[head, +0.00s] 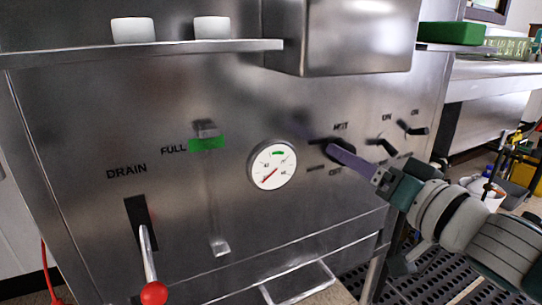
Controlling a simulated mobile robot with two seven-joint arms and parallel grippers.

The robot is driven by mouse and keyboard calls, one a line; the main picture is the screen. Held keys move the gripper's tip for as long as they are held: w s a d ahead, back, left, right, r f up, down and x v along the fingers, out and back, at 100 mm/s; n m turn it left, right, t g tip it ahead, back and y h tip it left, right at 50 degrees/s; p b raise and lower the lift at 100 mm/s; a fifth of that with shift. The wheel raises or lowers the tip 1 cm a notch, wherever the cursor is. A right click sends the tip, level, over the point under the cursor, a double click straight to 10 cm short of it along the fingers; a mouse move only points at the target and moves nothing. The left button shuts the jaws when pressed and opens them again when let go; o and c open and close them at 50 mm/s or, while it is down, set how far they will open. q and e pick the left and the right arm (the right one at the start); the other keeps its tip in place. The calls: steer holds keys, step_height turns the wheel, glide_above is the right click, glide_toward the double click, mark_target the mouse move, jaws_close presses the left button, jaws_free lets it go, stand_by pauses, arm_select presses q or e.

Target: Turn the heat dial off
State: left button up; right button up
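The heat dial (347,146) is a dark knob on the steel front panel, between a label above that looks like HOT and a label below that looks like OFF. My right gripper (332,148) comes in from the right with its purple finger across the dial. The finger and its reflection hide much of the knob, so its pointer direction is unclear. I cannot tell whether the fingers are closed on the knob or only beside it. My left gripper is not in view.
A round gauge (272,165) sits left of the dial. Two small switches (388,146) (417,131) marked ON are to its right. A drain lever with a red ball (153,293) is at lower left. A steel box (345,40) juts out above.

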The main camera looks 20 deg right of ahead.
jaws_close()
stand_by(0.3)
steer(key=shift+n, duration=0.4)
steer(key=shift+d+r+n+p, duration=0.1)
steer(key=shift+n+p, duration=0.15)
steer(key=shift+n, duration=5.5)
steer(key=shift+d+n+p, duration=0.1)
steer(key=shift+n+p, duration=0.15)
steer(key=shift+n, duration=5.8)
steer(key=shift+o, duration=1.1)
jaws_free()
